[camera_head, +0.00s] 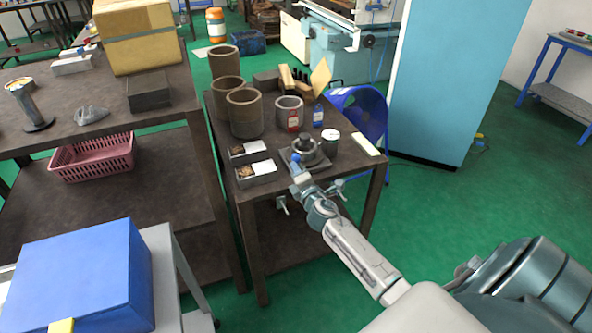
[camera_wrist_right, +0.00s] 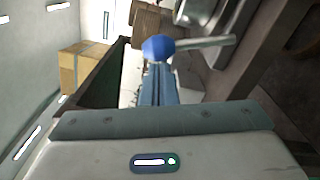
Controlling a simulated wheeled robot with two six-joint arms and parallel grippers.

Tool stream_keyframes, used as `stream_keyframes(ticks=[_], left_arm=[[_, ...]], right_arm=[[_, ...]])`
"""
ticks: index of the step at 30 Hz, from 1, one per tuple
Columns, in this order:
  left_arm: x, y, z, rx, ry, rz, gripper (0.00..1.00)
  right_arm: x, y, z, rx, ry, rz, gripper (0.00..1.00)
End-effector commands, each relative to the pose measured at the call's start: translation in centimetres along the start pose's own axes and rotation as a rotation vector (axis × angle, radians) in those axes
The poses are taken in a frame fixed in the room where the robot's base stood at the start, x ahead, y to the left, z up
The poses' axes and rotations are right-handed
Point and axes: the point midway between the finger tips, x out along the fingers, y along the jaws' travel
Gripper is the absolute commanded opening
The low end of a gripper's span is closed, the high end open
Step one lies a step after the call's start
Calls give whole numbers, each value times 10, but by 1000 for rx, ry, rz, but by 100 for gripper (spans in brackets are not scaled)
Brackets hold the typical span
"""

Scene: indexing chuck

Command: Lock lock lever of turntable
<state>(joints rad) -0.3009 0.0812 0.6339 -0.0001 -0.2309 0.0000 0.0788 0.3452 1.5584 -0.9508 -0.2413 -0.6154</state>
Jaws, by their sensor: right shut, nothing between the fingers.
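The turntable (camera_head: 304,153), a grey round chuck on a square base, sits on the small dark table. Its lock lever ends in a blue ball knob (camera_head: 295,159) at the turntable's front left. In the right wrist view the blue knob (camera_wrist_right: 157,48) shows at the fingertips, with the metal lever rod (camera_wrist_right: 207,42) running right from it. My right gripper (camera_head: 296,172) is shut and empty, its tips right at the knob; I cannot tell whether they touch it. In the wrist view its closed fingers (camera_wrist_right: 157,82) point at the knob. My left gripper is out of view.
Two small bins (camera_head: 257,175) stand left of the turntable. The small table's front edge (camera_head: 310,184) is near my wrist.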

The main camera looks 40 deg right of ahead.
Motion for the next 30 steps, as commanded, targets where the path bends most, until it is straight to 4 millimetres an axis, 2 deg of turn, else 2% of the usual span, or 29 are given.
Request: stream_keyframes(ticks=[23, 30], left_arm=[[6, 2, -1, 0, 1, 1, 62], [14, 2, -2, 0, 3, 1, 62]], right_arm=[[0, 2, 12, 132, -1, 0, 0], [0, 2, 22, 242, 0, 1, 0]])
